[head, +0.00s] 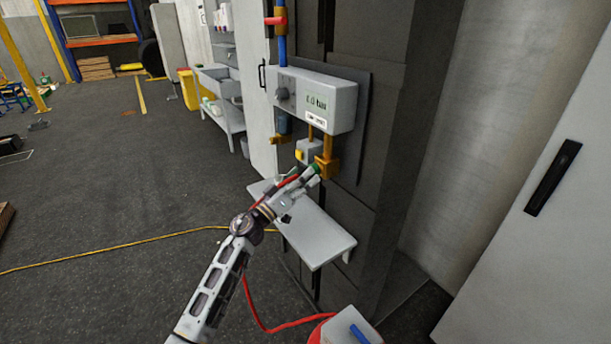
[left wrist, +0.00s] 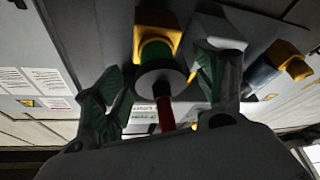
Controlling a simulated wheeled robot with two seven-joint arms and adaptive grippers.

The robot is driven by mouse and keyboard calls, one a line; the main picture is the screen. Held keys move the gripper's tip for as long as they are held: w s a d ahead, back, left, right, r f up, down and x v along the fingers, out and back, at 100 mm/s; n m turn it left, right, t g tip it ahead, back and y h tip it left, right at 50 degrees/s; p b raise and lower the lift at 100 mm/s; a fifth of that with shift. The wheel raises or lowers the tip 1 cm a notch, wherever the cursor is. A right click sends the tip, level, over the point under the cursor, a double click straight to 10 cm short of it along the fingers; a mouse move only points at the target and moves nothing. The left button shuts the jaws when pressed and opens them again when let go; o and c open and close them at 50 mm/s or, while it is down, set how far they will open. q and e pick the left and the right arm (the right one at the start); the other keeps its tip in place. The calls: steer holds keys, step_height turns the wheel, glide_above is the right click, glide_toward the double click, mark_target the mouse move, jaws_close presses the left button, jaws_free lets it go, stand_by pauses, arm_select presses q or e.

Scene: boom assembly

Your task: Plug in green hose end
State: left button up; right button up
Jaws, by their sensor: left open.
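The green hose end (head: 316,169) is at the mouth of the brass fitting (head: 327,168) below the grey control box. In the left wrist view, the green hose end (left wrist: 161,42) meets the yellow-brass fitting (left wrist: 155,22) with no clear gap, and a dark round collar and the red hose (left wrist: 165,117) show below it. I cannot tell how deep it sits. My left gripper (head: 309,177) is open; in the left wrist view its two green-padded fingers (left wrist: 163,85) stand apart on either side of the hose end. My right gripper is not in view.
The grey control box (head: 318,100) with a display hangs just above. A small grey shelf (head: 315,235) juts out below the gripper. A second brass fitting with a grey valve (head: 305,152) is close on the left. A yellow cable (head: 120,247) crosses the floor.

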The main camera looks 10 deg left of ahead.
arm_select(q)
steer(key=v, duration=1)
steer(key=shift+s+a, duration=0.15)
steer(key=shift+s, duration=0.1)
stand_by(0.7)
